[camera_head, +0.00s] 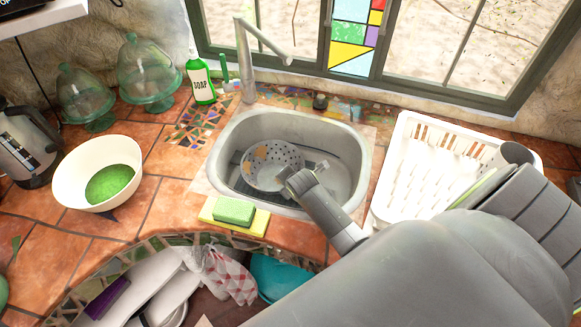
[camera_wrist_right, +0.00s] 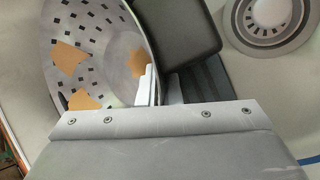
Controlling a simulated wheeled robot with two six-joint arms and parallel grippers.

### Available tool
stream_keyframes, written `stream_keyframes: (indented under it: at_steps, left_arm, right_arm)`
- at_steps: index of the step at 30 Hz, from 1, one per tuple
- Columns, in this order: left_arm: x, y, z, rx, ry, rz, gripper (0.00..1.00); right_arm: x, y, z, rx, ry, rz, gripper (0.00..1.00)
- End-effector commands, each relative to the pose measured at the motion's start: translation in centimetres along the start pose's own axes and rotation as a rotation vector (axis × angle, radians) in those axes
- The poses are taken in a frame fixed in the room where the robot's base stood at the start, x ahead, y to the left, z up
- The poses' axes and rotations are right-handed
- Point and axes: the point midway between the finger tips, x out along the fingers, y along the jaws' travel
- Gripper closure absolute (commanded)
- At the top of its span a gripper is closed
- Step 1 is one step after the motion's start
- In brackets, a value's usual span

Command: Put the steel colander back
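The steel colander (camera_head: 262,168), a grey bowl with dark holes and orange-tan patches inside, is in the left part of the sink (camera_head: 223,150). It also fills the upper left of the right wrist view (camera_wrist_right: 95,60). My right gripper (camera_head: 284,174) is at its right rim. In the right wrist view one pale finger is inside the rim and a grey one just outside, close together, so the gripper (camera_wrist_right: 159,88) looks shut on the rim. The colander's underside is hidden. My left gripper is not in view.
A white dish rack (camera_head: 385,190) stands right of the sink, partly behind my right arm. A green sponge (camera_head: 234,211) lies on a yellow cloth at the sink's front edge. The faucet (camera_head: 243,60) rises behind. A white bowl (camera_head: 75,165) and soap bottle (camera_head: 201,85) are left. A dark block (camera_wrist_right: 178,40) is beside the colander.

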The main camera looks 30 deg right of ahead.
Motion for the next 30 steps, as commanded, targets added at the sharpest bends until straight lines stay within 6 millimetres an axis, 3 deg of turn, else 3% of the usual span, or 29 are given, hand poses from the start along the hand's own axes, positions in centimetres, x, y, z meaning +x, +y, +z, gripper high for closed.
stream_keyframes:
  at_steps: [8, 14, 23, 30]
  left_arm:
    - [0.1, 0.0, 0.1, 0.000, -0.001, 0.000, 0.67]
    - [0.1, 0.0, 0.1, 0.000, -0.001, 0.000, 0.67]
    - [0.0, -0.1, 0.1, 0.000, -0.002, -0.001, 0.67]
    - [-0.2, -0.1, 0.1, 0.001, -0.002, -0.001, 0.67]
  right_arm:
    - [0.2, 0.0, -0.1, 0.000, -0.001, 0.003, 1.00]
    - [0.2, -0.1, -0.1, 0.000, 0.000, 0.000, 0.74]
    - [0.0, 0.0, 0.0, 0.000, 0.000, 0.001, 0.74]
    - [-1.9, 0.1, 0.0, 0.000, 0.000, 0.002, 0.74]
